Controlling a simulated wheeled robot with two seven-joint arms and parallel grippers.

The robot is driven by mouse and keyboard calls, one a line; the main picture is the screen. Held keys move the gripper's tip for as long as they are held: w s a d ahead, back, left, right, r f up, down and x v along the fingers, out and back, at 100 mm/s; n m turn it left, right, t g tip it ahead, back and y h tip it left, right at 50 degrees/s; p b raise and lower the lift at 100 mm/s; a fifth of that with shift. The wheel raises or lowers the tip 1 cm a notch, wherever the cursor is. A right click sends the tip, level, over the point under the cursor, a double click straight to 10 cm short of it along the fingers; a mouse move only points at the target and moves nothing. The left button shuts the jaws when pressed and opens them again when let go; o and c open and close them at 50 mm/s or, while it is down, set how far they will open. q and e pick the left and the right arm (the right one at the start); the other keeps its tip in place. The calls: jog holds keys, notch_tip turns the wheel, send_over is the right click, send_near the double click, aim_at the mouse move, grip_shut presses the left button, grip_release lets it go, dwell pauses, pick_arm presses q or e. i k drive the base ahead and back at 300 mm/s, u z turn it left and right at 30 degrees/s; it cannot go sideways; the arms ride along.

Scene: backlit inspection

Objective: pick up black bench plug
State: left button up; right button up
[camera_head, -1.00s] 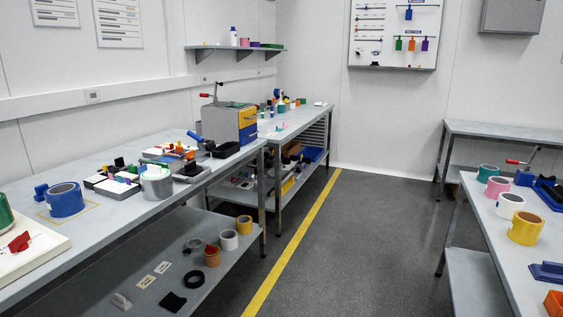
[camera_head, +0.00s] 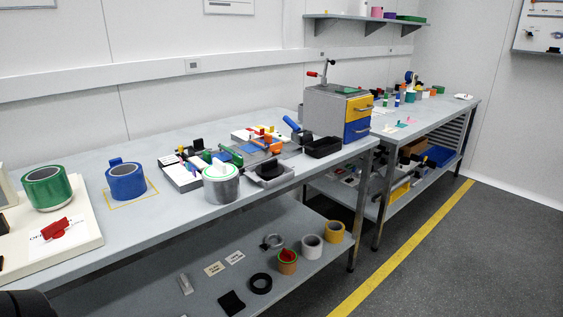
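Several small black pieces are on the long grey bench (camera_head: 95,180), and I cannot tell for sure which is the bench plug. One black piece (camera_head: 271,169) sits on a dark grey holder towards the bench's front edge, right of a grey roll with a white and green top (camera_head: 221,184). Another small black piece (camera_head: 197,145) stands farther back among coloured parts. Neither gripper shows. A dark rounded shape fills the lower left corner, perhaps part of my arm.
A green roll (camera_head: 48,188) stands on a cream board at the left, with a blue roll (camera_head: 126,181) beside it. A grey drawer box (camera_head: 323,108) stands at the bench's right end. The lower shelf holds several rolls. The floor at the right is clear.

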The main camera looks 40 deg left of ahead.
aim_at(269, 170)
jog(key=u, duration=0.65)
jog(key=i, duration=1)
jog(key=u, duration=1.05)
